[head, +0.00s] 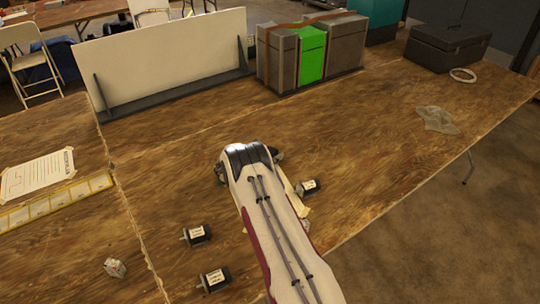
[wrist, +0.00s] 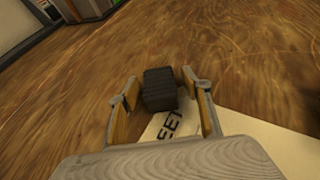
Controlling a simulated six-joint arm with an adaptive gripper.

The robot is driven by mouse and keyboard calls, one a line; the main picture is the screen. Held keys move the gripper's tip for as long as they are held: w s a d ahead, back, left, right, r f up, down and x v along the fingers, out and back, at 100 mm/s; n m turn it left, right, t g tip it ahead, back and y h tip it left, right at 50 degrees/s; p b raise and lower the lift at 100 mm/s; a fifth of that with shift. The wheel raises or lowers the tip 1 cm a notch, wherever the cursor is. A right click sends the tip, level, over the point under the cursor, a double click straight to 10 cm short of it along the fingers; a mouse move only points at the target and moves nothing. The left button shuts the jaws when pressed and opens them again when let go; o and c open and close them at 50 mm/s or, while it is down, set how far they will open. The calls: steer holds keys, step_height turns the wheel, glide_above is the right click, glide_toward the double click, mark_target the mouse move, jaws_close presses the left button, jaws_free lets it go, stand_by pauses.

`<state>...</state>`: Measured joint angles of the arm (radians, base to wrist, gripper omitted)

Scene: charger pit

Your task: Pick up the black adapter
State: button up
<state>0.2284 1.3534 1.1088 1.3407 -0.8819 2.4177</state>
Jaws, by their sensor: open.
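In the wrist view, a dark, ribbed block (wrist: 159,90), which looks like the black adapter, stands between the two fingertips of my gripper (wrist: 159,82). The gripper is open, with one finger on each side of the block. A narrow gap shows on both sides; firm contact cannot be made out. The block is by a pale sheet with black letters (wrist: 250,140). In the head view, my arm hides the block and most of the gripper.
Small black motor-like units with pale labels lie nearby: one right of my arm (head: 309,188), two to the left (head: 197,234) (head: 214,279). A small pale cube (head: 115,267) is at front left. Bins (head: 282,58) and a white panel (head: 165,60) stand behind.

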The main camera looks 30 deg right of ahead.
steer(key=c, duration=1.4)
steer(key=shift+o, duration=0.2)
steer(key=shift+r, duration=0.2)
steer(key=shift+r, duration=4.85)
